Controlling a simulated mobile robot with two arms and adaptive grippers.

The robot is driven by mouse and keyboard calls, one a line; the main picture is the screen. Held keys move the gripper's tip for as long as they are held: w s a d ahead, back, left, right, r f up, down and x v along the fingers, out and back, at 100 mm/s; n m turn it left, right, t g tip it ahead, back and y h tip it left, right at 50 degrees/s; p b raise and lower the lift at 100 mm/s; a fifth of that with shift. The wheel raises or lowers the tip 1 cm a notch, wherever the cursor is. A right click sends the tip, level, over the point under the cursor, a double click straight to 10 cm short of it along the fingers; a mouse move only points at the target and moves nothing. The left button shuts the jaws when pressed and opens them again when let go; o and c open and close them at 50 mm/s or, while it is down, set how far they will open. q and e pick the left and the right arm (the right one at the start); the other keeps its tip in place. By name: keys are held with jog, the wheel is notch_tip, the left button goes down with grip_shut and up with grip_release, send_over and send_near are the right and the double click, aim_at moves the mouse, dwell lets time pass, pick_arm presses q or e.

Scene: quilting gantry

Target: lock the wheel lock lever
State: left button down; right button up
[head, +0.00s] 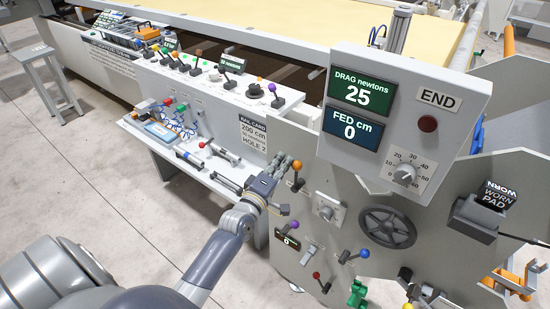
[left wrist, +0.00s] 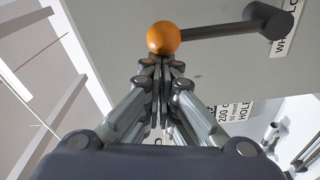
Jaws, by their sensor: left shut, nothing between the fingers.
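The wheel lock lever (head: 297,172) has an orange ball knob and stands on the grey end panel. In the left wrist view its orange ball (left wrist: 163,38) is at the top middle. Its dark arm (left wrist: 215,30) runs right to a pivot beside a partly cut-off label. My left gripper (head: 288,160) is at the ball in the head view. In the left wrist view its shut fingertips (left wrist: 163,62) are right at the ball's lower edge, with nothing between them. Whether they touch the ball I cannot tell. My right gripper is not in view.
A dark handwheel (head: 389,226) is right of the lever. A purple-knobbed lever (head: 280,232), a dial (head: 325,208) and a red-knobbed lever (head: 318,280) are below it. A display box (head: 400,110) overhangs the panel. A tool shelf (head: 195,150) is at the left.

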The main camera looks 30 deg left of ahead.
aim_at(293, 166)
pick_arm(q)
jog(key=d+m, duration=0.3)
jog(key=shift+s+d+r+m+p, duration=0.15)
jog(key=shift+d+r+m+p, duration=0.15)
jog(key=shift+p, duration=0.05)
jog(key=shift+s+d+f+m+t+h, duration=0.1)
jog(key=shift+d+m+t+h, duration=0.1)
jog(key=shift+d+m, duration=0.5)
jog(key=shift+s+d+f+m+t+h, duration=0.1)
jog(key=shift+d+m+t+h, duration=0.1)
jog(key=shift+d+m, duration=0.45)
jog(key=shift+a, duration=0.1)
